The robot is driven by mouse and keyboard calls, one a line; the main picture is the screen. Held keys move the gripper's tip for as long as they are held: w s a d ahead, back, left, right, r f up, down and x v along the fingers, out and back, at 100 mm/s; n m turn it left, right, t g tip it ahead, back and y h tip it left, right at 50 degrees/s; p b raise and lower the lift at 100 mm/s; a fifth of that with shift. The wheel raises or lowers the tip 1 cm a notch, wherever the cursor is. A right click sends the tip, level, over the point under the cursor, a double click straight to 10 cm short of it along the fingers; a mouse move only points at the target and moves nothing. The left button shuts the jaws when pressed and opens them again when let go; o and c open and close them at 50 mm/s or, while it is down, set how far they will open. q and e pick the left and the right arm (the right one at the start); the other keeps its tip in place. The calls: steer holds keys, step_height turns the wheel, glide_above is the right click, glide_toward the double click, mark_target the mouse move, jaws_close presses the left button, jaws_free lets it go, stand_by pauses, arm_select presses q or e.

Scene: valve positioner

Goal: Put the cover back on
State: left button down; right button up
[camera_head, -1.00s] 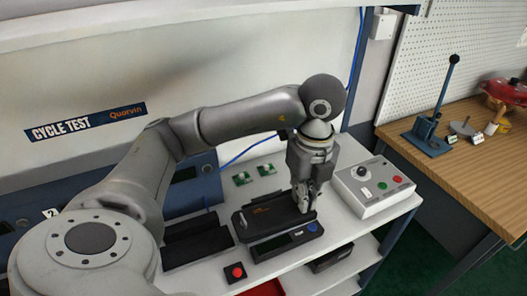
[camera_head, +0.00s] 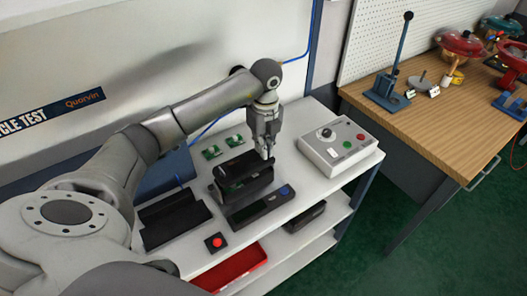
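A black cover (camera_head: 240,165) is at the middle of the white bench, raised and tilted over a dark base or tray (camera_head: 220,196). My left gripper (camera_head: 267,153) points down at the cover's right end, and its fingertips appear closed on the edge there. The fingers partly hide that end. A dark, open-looking housing (camera_head: 175,219) sits on the bench to the left of the cover; its inside is too dark to make out. My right gripper is not in view.
A grey control box (camera_head: 339,145) with a knob and buttons stands right of the gripper. A flat black device with a display (camera_head: 260,207) lies in front of the cover, near a red button (camera_head: 216,242). Green boards (camera_head: 234,140) lie behind. A red bin (camera_head: 235,265) is below.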

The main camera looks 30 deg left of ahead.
arm_select(q)
step_height(320, 180, down, 3)
steer(key=shift+w+a+p, duration=0.1)
steer(key=shift+p, duration=0.85)
steer(key=shift+f, duration=0.15)
steer(key=shift+f, duration=0.1)
steer(key=c, duration=1.6)
jaws_free()
steer(key=shift+c, duration=0.2)
